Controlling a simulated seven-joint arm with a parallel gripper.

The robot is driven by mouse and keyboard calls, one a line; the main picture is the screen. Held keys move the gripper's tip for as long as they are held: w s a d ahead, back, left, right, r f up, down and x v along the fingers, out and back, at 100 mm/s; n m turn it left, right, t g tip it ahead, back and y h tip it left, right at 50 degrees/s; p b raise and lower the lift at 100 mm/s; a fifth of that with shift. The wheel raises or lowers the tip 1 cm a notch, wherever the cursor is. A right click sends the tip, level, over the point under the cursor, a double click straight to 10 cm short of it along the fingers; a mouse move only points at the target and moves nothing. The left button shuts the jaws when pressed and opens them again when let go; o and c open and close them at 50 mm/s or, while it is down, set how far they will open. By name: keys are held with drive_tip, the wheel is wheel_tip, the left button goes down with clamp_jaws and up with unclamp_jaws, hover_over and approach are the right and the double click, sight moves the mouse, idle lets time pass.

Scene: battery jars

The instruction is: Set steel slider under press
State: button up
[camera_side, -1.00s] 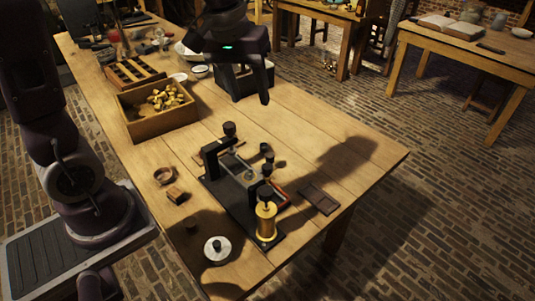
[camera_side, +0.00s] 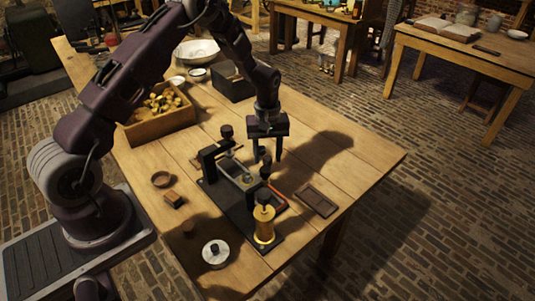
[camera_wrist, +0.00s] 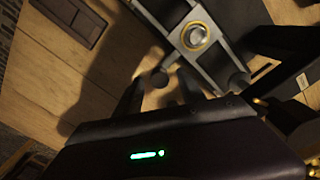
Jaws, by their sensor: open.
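The steel slider (camera_wrist: 195,38) is a grey frame with a brass ring (camera_wrist: 195,36) in it, seen in the wrist view. In the side view the slider (camera_side: 238,172) lies on the black base of the press fixture. The press (camera_side: 208,163) is a dark upright frame with a knobbed screw (camera_side: 226,132) on top, at the slider's left. My gripper (camera_side: 266,158) is open and points down over the fixture's right part. In the wrist view a dark knob (camera_wrist: 160,77) shows between the fingers (camera_wrist: 158,92). I cannot tell whether they touch it.
A brass cylinder with a black knob (camera_side: 264,224) stands at the fixture's front end. A dark flat tray (camera_side: 317,201) lies to its right.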

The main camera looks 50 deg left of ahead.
clamp_jaws()
idle(1.4)
